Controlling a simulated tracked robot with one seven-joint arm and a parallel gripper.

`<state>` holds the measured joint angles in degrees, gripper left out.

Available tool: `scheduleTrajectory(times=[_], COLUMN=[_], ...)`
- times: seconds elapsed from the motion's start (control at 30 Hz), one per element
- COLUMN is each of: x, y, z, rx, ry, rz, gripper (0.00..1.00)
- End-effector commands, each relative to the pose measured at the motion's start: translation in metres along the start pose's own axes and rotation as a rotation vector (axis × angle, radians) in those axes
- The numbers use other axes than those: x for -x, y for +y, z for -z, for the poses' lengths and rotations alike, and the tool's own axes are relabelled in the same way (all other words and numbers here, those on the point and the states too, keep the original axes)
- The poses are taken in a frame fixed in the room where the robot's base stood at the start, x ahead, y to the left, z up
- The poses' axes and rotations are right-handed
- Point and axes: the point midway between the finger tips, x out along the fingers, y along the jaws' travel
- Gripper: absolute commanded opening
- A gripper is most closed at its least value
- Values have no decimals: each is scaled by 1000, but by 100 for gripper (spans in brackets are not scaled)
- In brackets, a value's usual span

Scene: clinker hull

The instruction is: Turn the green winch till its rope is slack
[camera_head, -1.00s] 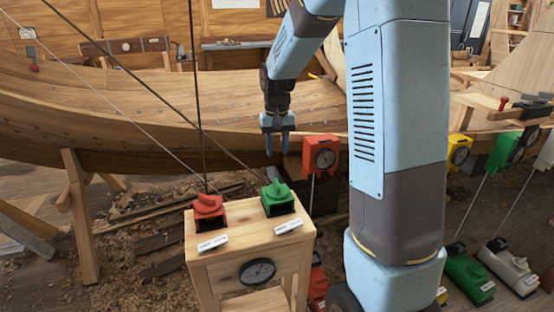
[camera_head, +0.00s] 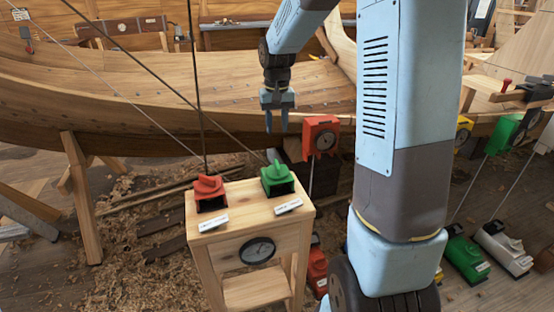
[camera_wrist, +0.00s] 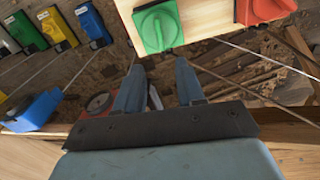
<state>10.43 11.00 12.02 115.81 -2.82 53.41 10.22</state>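The green winch (camera_head: 277,178) sits on the right of a wooden stand's top, its knob-like handle upward. It also shows in the wrist view (camera_wrist: 157,27). A dark rope (camera_head: 165,89) runs up and left from it and looks straight. My gripper (camera_head: 276,127) points down, above and beyond the winch, near the hull. In the wrist view, its two fingers (camera_wrist: 160,65) are apart with nothing between them, and the winch lies past their tips, apart from them. A white label (camera_head: 289,206) lies in front of the green winch; its text is too small to read.
A red winch (camera_head: 209,190) stands beside the green one on the wooden stand (camera_head: 235,220), which has a round dial (camera_head: 257,251). A red dial box (camera_head: 320,137) is close right of my gripper. The wooden hull (camera_head: 150,95) lies behind. More winches (camera_head: 465,256) are at right.

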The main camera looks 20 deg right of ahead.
Motion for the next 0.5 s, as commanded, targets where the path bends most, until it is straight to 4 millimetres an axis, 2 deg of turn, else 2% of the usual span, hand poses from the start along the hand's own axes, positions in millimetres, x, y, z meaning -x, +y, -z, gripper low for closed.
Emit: scheduleTrajectory(times=[0.17,0.5], x=[-19,-79], y=[1,1], z=[0,-1], rx=[0,0], ry=[-4,-6], rz=[-1,-1], gripper=[38,38])
